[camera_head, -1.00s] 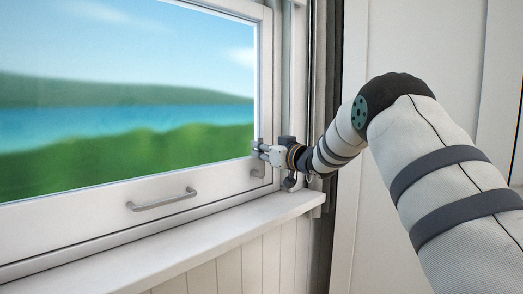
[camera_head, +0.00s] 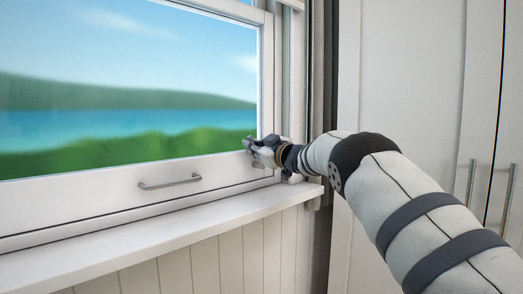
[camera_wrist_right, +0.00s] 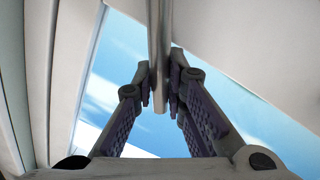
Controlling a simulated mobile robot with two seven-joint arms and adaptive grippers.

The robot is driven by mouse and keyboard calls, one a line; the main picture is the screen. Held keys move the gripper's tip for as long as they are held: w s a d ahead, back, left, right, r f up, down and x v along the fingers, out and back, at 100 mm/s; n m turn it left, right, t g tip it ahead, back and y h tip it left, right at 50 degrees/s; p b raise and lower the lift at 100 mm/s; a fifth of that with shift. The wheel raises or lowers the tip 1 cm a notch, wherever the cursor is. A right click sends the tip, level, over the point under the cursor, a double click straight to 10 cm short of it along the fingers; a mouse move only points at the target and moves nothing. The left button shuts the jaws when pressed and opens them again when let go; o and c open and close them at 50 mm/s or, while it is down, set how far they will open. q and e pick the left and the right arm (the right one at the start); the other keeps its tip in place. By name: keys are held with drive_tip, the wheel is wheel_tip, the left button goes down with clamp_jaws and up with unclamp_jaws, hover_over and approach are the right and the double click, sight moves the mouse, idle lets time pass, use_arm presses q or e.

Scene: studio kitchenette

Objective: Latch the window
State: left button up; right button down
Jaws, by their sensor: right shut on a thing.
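The window (camera_head: 100,203) has a white sash, whose lower edge lies close to the sill. My right gripper (camera_head: 252,147) is at the sash's lower right corner, in front of the frame. In the right wrist view, my right gripper (camera_wrist_right: 162,88) is shut on a slim grey bar, which looks like the latch lever (camera_wrist_right: 159,35). The lever comes down from the top of that view, with its end between the fingertips. In the head view the gripper hides most of the latch, so I cannot tell whether it is engaged. My left gripper is not in view.
A grey pull handle (camera_head: 170,183) is on the sash's bottom rail. The white sill (camera_head: 150,236) below is bare. A white cabinet (camera_head: 410,80) stands further right.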

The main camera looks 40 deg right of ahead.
drive_tip(key=shift+a+f+n, duration=0.25)
drive_tip(key=shift+n, duration=0.25)
drive_tip(key=shift+a+f+n, duration=0.3)
drive_tip(key=shift+a+n, duration=0.2)
drive_tip(key=shift+n, duration=0.5)
drive_tip(key=shift+s+a+f+n+y+p, duration=0.1)
drive_tip(key=shift+a+f+n+y+p, duration=0.25)
drive_tip(key=shift+n, duration=0.65)
drive_tip(key=shift+a+f+n+t, duration=0.35)
drive_tip(key=shift+f+n, duration=0.3)
drive_tip(key=shift+n, duration=0.35)
drive_tip(key=f+n, duration=0.1)
drive_tip(key=n+y, duration=0.1)
drive_tip(key=n, duration=0.1)
drive_tip(key=shift+a+f, duration=0.4)
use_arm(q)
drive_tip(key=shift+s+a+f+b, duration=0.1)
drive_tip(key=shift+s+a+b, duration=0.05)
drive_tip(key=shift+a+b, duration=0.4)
use_arm(e)
drive_tip(key=shift+a+f+n+y, duration=0.1)
drive_tip(key=shift+f+n+y, duration=0.1)
drive_tip(key=shift+f+n, duration=0.55)
drive_tip(key=shift+a+f+n+y, duration=0.15)
drive_tip(key=shift+f+n, duration=0.15)
drive_tip(key=shift+n, duration=0.85)
drive_tip(key=shift+d, duration=0.1)
drive_tip(key=c, duration=1.6)
unclamp_jaws()
